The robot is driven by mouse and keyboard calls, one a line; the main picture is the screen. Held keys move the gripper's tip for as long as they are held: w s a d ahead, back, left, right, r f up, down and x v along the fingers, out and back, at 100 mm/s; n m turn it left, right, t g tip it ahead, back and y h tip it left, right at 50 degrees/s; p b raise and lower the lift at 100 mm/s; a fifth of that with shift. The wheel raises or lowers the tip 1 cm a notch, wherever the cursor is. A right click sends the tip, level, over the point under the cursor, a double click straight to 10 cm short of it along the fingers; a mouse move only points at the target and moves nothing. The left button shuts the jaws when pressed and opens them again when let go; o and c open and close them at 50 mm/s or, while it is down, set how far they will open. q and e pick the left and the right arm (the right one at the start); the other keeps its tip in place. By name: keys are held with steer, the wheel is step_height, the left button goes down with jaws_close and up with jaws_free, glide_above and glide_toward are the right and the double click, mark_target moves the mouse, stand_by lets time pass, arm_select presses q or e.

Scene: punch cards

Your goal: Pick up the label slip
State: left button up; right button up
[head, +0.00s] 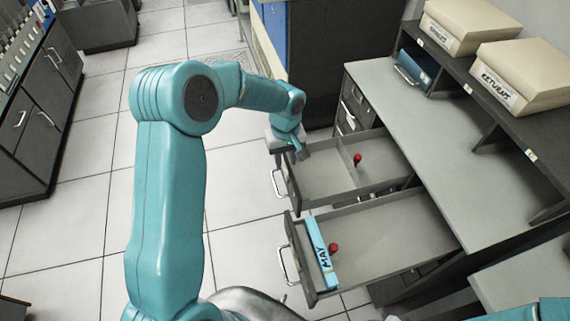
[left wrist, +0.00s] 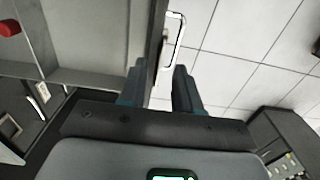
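I cannot make out a separate label slip with certainty in either view. My left gripper (head: 298,150) is at the front left corner of the farther open drawer (head: 330,182). In the left wrist view its two fingers (left wrist: 160,88) stand apart, with the edge of the drawer front (left wrist: 156,50) showing between them and beyond. I see nothing held, and contact with the drawer cannot be told. The drawer handle (left wrist: 175,40) shows just past the fingertips. My right gripper is out of the picture.
Another red knob (head: 357,159) is in the farther drawer. Cream boxes (head: 523,75) stand on the desk shelf. Tiled floor (head: 240,220) is clear left of the drawers.

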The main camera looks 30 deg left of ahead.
arm_select(q)
steer(key=shift+s+f, duration=0.1)
steer(key=shift+f, duration=0.65)
jaws_close()
